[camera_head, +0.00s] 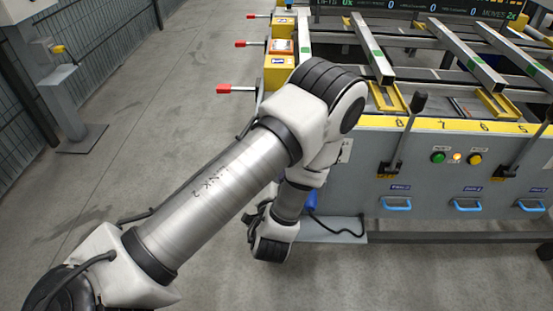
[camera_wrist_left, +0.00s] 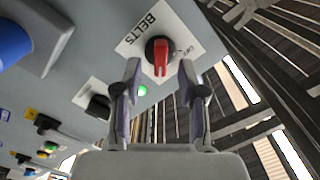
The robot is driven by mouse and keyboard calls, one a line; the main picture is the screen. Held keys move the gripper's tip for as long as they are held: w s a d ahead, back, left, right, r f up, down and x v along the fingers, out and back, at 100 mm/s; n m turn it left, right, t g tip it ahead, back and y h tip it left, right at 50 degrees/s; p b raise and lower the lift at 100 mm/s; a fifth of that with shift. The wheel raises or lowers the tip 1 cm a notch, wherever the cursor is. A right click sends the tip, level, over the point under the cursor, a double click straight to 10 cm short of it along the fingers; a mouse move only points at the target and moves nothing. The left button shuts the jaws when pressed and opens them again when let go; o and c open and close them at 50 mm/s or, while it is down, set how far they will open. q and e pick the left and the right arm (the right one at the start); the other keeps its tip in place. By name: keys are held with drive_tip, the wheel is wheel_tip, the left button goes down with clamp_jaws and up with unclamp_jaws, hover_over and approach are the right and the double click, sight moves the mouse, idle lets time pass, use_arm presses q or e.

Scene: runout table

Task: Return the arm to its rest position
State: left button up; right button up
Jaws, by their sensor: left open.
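My left arm (camera_head: 215,200) reaches in from the lower left of the head view, bent at the elbow, with its wrist (camera_head: 272,240) low beside the table's left end. My left gripper (camera_wrist_left: 159,68) is open in the left wrist view, its two fingers apart. A red-handled rotary switch (camera_wrist_left: 160,50) on a white label reading BELTS shows just beyond and between the fingertips. I cannot tell whether the fingers touch it; nothing is clearly gripped. In the head view the gripper's fingers and this switch are hidden by the arm.
The runout table (camera_head: 360,180) with levers and blue handles fills the right. Red-tipped rods (camera_head: 237,89) stick out from its left side. A green lamp (camera_wrist_left: 141,91) is lit near the switch. Open floor (camera_head: 150,100) lies left, with a grey post (camera_head: 62,105) and fence beyond.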

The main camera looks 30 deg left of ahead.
use_arm(q)
drive_tip(key=v, duration=0.4)
drive_tip(key=shift+s, duration=0.1)
